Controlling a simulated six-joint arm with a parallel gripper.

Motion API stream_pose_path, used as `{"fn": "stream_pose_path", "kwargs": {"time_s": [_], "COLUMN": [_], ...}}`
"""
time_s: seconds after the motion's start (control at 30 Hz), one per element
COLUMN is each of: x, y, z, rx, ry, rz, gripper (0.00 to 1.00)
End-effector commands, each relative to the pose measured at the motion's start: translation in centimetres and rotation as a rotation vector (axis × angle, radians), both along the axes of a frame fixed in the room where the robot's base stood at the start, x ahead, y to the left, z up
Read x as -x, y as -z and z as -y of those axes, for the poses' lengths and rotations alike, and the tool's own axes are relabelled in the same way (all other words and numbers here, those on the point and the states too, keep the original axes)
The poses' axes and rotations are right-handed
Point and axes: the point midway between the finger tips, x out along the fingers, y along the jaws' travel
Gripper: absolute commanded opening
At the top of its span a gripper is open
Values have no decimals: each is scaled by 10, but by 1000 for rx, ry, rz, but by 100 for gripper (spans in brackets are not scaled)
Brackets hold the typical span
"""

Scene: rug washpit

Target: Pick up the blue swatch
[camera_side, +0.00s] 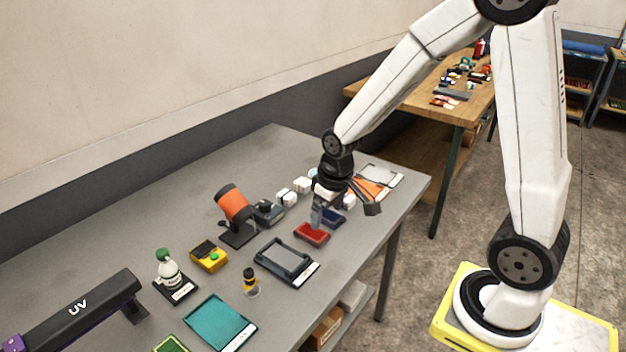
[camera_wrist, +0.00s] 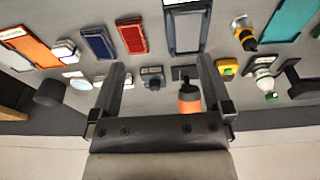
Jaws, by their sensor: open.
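The blue swatch (camera_side: 333,218) is a small dark blue block on the grey table, beside a similar red swatch (camera_side: 311,234). In the wrist view the blue swatch (camera_wrist: 98,43) lies at upper left, just left of the red swatch (camera_wrist: 132,37). My gripper (camera_side: 345,208) is above the table near both swatches, its fingers apart and empty. In the side view one finger partly covers the area by the swatches. In the wrist view my gripper (camera_wrist: 161,65) shows both fingers spread, with the blue swatch beyond and to the left of the gap.
A dark tray frame (camera_side: 287,262) lies close to the red swatch. An orange handheld device (camera_side: 234,203) stands upright to the left. A teal pad (camera_side: 219,322) is at the front.

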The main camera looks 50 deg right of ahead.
Motion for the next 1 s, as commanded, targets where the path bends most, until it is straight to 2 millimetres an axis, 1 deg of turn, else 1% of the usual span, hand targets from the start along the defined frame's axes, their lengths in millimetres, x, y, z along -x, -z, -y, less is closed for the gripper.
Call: {"fn": "stream_pose_path", "kwargs": {"time_s": [0.03,0.1,0.3,0.43,0.6,0.7,0.8,1.0], "x": [-11,-25,-60,-79,-95,-99,-102,-103], "y": [4,10,28,43,63,72,78,80], "z": [10,24,65,95,130,145,154,158], "rx": [0,1,-1,-7,-15,-20,-23,-24], "ry": [8,14,29,39,48,51,53,53], "rz": [-14,-30,-77,-105,-137,-151,-159,-163], "gripper": [100,100,100,100,100,100,100,100]}}
